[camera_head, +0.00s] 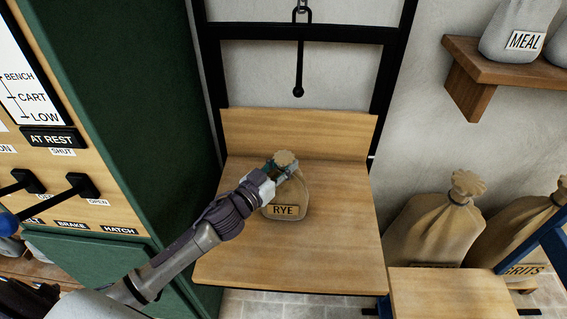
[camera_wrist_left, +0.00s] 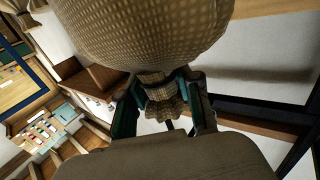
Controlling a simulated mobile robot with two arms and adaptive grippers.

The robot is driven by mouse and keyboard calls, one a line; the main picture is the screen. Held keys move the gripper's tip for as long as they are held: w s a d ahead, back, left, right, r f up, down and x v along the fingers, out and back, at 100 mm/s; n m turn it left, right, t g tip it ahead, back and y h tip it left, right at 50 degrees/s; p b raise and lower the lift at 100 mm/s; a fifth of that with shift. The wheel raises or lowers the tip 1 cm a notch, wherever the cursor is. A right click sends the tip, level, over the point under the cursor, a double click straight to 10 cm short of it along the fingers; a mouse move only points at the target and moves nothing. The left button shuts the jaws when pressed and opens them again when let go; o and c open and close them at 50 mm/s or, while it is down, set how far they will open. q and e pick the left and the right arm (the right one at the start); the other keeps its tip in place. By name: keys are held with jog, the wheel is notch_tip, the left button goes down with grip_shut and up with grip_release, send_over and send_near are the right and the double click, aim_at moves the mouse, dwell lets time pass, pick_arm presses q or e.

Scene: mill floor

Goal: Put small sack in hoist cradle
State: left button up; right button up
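The small sack (camera_head: 289,200), tan cloth with a RYE label, is upright on or just above the wooden seat of the hoist cradle (camera_head: 335,245). I cannot tell whether its base touches the wood. My left gripper (camera_head: 280,172) is around the sack's tied neck, just below its frilled top. In the left wrist view the fingers (camera_wrist_left: 160,100) close on both sides of the neck, and the sack's woven body (camera_wrist_left: 145,35) fills the top of the picture. My right gripper is not in view.
A wooden backboard (camera_head: 300,133) and black frame rise behind the seat, with a hanging hook (camera_head: 298,90) above. A green cabinet (camera_head: 125,80) with levers stands left. Large sacks (camera_head: 435,225) stand right, near a wooden surface (camera_head: 450,295). The seat around the sack is clear.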

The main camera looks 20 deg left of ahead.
pick_arm(q)
jog(key=o, duration=0.3)
jog(key=shift+r, duration=0.1)
jog(key=b+v, duration=0.1)
jog(key=v, duration=1.1)
jog(key=shift+r, duration=0.1)
